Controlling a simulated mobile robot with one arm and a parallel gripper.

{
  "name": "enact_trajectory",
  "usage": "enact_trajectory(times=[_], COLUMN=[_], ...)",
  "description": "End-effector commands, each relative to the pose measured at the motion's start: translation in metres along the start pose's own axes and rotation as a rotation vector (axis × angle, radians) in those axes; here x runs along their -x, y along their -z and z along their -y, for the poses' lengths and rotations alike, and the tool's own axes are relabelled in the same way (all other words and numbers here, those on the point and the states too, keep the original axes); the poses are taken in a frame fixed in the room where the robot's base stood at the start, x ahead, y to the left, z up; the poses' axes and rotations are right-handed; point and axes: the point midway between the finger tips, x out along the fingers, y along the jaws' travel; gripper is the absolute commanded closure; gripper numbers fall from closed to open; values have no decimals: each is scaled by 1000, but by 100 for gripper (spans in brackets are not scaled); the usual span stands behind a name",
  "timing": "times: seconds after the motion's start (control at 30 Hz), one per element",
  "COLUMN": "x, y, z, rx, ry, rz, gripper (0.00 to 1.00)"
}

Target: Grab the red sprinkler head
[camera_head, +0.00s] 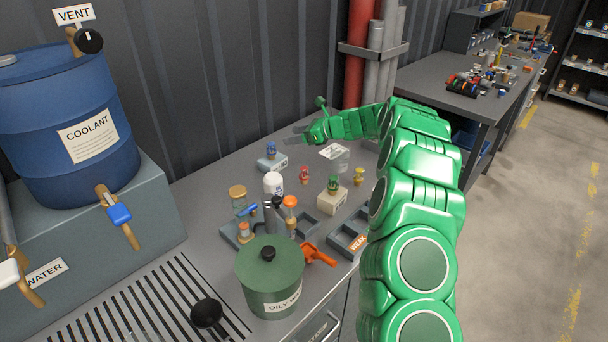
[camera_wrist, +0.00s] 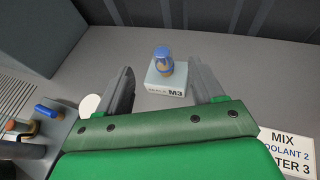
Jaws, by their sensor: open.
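The red sprinkler head (camera_head: 304,174) stands upright on the grey bench, near its middle. It does not show in the wrist view. My gripper (camera_head: 294,134) is open and empty, above the bench behind and apart from the red head. In the wrist view, my gripper's fingers (camera_wrist: 162,70) are spread with a blue sprinkler head (camera_wrist: 163,58) on a pale M3 block (camera_wrist: 167,86) seen between them. Whether they are level with it I cannot tell.
A green sprinkler head (camera_head: 333,184) on a block and a yellow one (camera_head: 359,175) stand to the right of the red head. A white-topped container (camera_head: 273,184), an orange-topped bottle (camera_head: 290,208) and a green pot (camera_head: 269,275) stand nearer the front. Pipes (camera_head: 362,55) rise at the back.

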Motion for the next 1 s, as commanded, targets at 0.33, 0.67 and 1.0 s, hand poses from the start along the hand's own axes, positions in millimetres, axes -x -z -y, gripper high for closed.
enact_trajectory(times=[0.33,0.67,1.0], x=[17,29,49], y=[-20,1,33], z=[9,24,26], rx=[-45,-142,-286], ry=[78,250,532], rz=[-33,-95,-172], gripper=[33,33,33])
